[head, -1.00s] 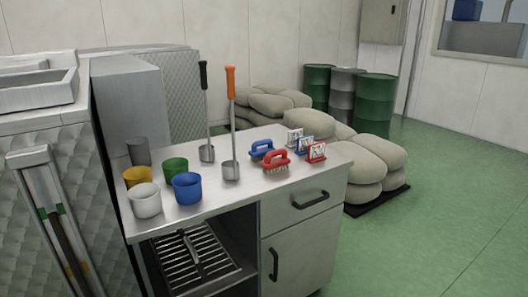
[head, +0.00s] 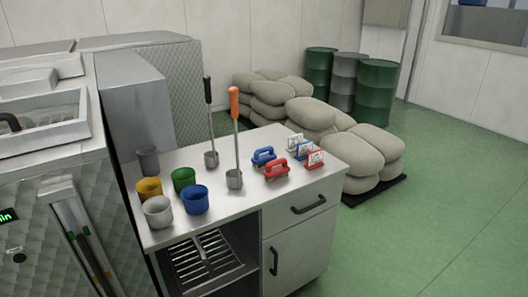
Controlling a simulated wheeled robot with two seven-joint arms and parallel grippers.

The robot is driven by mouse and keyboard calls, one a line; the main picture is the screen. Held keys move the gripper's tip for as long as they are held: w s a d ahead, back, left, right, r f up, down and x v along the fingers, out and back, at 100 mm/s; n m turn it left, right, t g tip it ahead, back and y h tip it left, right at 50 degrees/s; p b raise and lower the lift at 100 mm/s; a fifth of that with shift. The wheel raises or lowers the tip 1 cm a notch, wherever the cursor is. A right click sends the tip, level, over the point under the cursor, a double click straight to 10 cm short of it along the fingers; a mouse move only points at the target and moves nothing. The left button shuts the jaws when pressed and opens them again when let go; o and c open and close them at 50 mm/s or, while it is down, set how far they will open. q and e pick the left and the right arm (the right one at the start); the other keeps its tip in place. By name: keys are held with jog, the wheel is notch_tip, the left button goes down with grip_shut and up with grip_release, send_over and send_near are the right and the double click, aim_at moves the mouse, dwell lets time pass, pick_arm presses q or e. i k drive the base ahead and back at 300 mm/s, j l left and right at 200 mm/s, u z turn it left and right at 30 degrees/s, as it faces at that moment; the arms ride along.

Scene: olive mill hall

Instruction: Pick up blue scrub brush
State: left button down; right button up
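The blue scrub brush (head: 264,156) lies on the metal counter (head: 222,213), bristles down, toward its back right. A red scrub brush (head: 276,169) lies just in front of it and slightly to the right. The orange-handled ladle (head: 235,140) stands to its left, and the black-handled ladle (head: 210,125) stands farther left and back. Neither of my grippers shows in the head view.
Several cups, including a blue one (head: 195,200) and a white one (head: 158,212), stand at the counter's left. Small card stands (head: 314,160) are right of the brushes. Sacks (head: 362,153) and drums (head: 376,92) stand behind. Green floor at right is clear.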

aim_at(258, 161)
jog(key=i+l, duration=0.15)
jog(key=i, duration=0.35)
jog(key=i+l, duration=0.15)
jog(key=i, duration=0.35)
jog(key=i+l, duration=0.15)
jog(key=i, duration=0.35)
jog(key=i+l, duration=0.15)
jog(key=i, duration=0.4)
jog(key=l+z, duration=0.05)
